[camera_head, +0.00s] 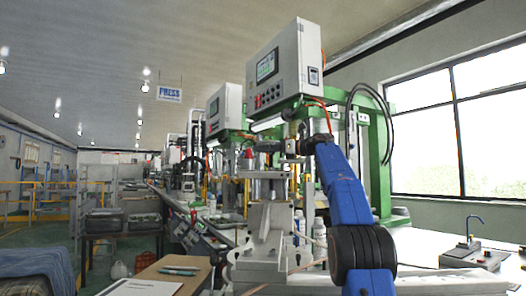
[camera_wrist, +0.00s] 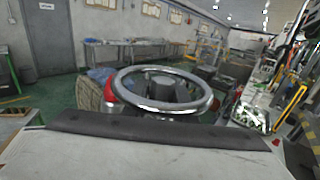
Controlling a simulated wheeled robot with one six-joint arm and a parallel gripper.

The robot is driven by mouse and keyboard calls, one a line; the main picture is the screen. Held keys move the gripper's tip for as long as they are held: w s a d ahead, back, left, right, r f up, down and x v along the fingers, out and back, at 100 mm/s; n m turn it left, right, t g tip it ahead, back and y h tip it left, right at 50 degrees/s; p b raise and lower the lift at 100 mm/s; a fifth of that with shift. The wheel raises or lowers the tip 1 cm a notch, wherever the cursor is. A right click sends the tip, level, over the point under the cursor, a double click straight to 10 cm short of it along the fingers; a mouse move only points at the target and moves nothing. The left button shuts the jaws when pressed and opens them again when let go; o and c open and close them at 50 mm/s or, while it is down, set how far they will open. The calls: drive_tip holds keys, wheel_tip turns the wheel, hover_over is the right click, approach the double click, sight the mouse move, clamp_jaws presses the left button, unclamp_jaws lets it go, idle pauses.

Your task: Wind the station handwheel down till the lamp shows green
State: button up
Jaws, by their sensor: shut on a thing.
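The handwheel (camera_wrist: 180,104) shows in the wrist view as a chrome ring with a dark middle, directly in front of my gripper. Red parts show at its left and right sides. In the head view, my gripper (camera_head: 266,146) is at the green-framed station, below the grey control box (camera_head: 286,62). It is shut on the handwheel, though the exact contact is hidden. A small red part (camera_head: 248,153) shows just left of my gripper in the head view; I cannot tell whether it belongs to the wheel. I cannot make out the lamp or its colour.
A second station with its own control box (camera_head: 225,106) stands behind, to the left. White bottles (camera_head: 319,231) stand near my arm. A clipboard (camera_head: 143,287) lies at the front left. A small fixture with a blue lever (camera_head: 473,250) sits on the right bench.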

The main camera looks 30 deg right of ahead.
drive_tip(key=shift+y, duration=0.3)
drive_tip(key=o, duration=0.9)
drive_tip(key=shift+o, duration=0.2)
drive_tip(key=shift+s, duration=0.1)
drive_tip(key=v, duration=1.7)
drive_tip(key=shift+d+r, duration=0.25)
drive_tip(key=shift+r, duration=0.05)
